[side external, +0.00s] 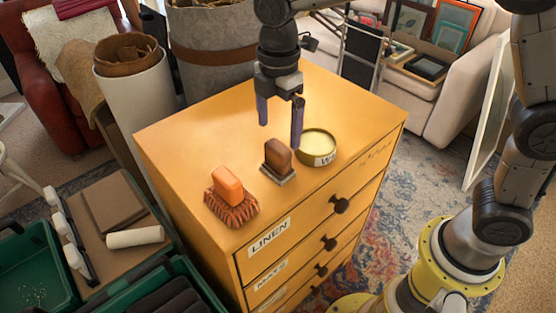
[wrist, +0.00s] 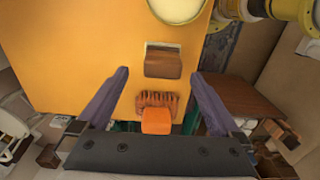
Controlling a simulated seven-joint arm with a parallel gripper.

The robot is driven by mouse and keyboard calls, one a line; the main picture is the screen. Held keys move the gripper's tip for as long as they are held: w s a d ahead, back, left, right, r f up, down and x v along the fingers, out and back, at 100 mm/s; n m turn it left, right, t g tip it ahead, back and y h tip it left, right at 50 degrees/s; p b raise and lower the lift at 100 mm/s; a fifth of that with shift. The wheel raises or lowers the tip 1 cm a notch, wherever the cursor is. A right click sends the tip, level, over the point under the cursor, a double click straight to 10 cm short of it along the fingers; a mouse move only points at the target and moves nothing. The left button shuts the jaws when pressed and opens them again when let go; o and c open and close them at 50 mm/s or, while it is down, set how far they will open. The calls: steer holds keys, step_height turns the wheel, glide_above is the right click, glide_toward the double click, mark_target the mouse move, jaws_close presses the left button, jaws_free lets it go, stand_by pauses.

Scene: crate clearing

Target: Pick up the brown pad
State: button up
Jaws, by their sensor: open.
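The brown pad (side external: 278,153) is a small brown block with a grey underside, on the yellow-orange top of a drawer chest (side external: 190,135). It sits between an orange-handled brush and a round tin. In the wrist view the brown pad (wrist: 163,63) lies about level with my fingertips and between their lines, with a pale strip along its upper edge. My gripper (side external: 280,117) points down above the chest top, with its two purple fingers spread and nothing between them. In the wrist view my gripper (wrist: 160,74) is also open. The pad's far side is hidden.
The orange-handled bristle brush (side external: 230,195) lies left of the pad near the front edge. The round tin of pale wax (side external: 318,146) stands close on its right. The chest top behind is clear. Green crates (side external: 38,265) stand lower left.

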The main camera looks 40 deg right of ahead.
mark_target(278, 145)
steer(key=shift+s+a+f, duration=0.15)
steer(key=shift+f, duration=1.6)
steer(key=shift+s+a+f, duration=0.1)
steer(key=shift+a+f, duration=0.05)
steer(key=shift+f, duration=1.6)
steer(key=c, duration=1.4)
steer(key=shift+r, duration=0.1)
